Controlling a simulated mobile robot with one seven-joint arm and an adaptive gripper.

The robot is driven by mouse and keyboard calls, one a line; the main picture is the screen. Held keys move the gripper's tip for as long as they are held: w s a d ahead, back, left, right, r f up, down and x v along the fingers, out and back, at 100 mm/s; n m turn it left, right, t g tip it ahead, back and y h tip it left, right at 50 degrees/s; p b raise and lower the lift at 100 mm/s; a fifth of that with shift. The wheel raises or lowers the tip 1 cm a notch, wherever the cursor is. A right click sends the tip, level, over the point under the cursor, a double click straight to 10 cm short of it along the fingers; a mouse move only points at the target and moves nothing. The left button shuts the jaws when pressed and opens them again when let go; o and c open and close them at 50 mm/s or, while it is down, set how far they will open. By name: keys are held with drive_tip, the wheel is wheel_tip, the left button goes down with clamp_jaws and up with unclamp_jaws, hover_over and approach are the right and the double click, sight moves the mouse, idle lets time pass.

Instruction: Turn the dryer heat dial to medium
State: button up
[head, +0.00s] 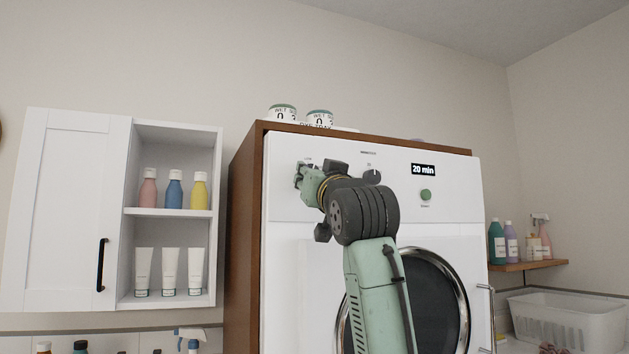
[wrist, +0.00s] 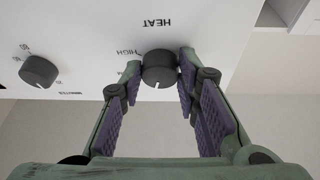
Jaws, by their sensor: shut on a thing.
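The black heat dial (wrist: 159,66) is on the white dryer's front panel, under upside-down HEAT lettering in the wrist view. Its white mark points down and very slightly left in that view. An upside-down HIGH label (wrist: 127,52) shows left of the dial. No medium label can be read. My gripper (wrist: 161,73) is shut on the dial, one finger on each side. In the head view my gripper (head: 306,180) is at the panel's upper left and hides most of this dial. The dryer (head: 300,240) stands in a brown wooden surround.
The minutes dial (wrist: 38,71) is left of the heat dial in the wrist view. In the head view a display (head: 423,170) reads 20 min above a green button (head: 425,194). A white cabinet (head: 67,210) hangs at left; a basket (head: 570,322) stands at right.

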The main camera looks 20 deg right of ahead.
drive_tip(key=shift+a+r+m+g+h+p, duration=0.15)
drive_tip(key=shift+m+g+h, duration=0.4)
drive_tip(key=shift+m, duration=1.2)
drive_tip(key=shift+a+r+m+g+h+p, duration=0.1)
drive_tip(key=shift+m+g+h+p, duration=0.15)
drive_tip(key=shift+m+h, duration=1)
drive_tip(key=shift+a+r+m+g+h+p, duration=0.15)
drive_tip(key=shift+m+g, duration=0.25)
drive_tip(key=shift+m, duration=1.8)
drive_tip(key=shift+f+m, duration=0.1)
drive_tip(key=shift+m, duration=0.2)
drive_tip(key=shift+h, duration=0.25)
drive_tip(key=o, duration=1.2)
drive_tip(key=shift+c, duration=0.2)
drive_tip(key=v, duration=1.2)
